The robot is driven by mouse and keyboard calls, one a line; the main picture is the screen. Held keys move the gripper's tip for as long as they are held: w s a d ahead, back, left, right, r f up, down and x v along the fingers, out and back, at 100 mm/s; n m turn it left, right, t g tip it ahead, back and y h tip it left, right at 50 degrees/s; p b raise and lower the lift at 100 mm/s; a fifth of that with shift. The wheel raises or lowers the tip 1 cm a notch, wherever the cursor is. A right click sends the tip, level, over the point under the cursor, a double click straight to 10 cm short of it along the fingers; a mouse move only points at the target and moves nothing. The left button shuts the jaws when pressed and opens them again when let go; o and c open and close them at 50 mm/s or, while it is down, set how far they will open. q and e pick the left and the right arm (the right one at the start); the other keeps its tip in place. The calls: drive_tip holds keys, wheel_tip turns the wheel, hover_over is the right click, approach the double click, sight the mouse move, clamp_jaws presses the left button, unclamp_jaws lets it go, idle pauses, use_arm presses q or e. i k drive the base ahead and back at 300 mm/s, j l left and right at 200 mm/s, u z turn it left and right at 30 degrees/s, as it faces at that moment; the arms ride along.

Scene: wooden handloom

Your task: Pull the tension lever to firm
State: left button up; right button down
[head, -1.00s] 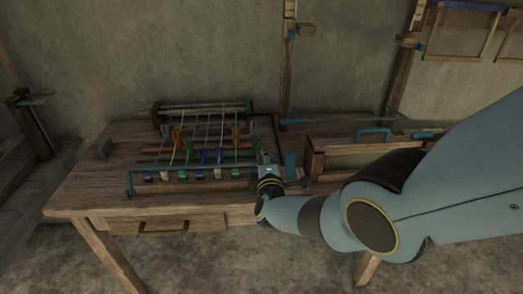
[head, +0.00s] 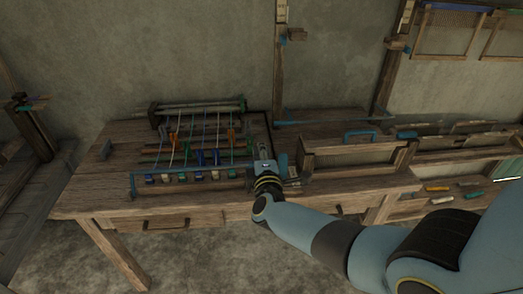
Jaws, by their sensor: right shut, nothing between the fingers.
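The wooden handloom lies on the table, with its beam (head: 198,107) at the back and several coloured pieces (head: 200,158) hanging on its threads. My right gripper (head: 263,148) is at the loom's right end, pointing away from me. It is shut with nothing between its fingers. A small blue upright part (head: 283,163), possibly the tension lever, stands just right of the gripper and is partly hidden by it. I cannot tell whether they touch. My left gripper is out of view.
A blue bar (head: 190,178) runs along the loom's front. A wooden box (head: 350,160) with a blue handle (head: 360,134) stands to the right. Wooden posts (head: 280,70) rise behind. The tabletop left of the loom (head: 95,185) is mostly clear.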

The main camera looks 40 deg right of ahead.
sight(283, 158)
drive_tip(key=z, duration=1.3)
drive_tip(key=i+j+u, duration=0.2)
drive_tip(key=i+u, duration=0.5)
drive_tip(key=i+j, duration=0.05)
drive_tip(key=i, duration=0.05)
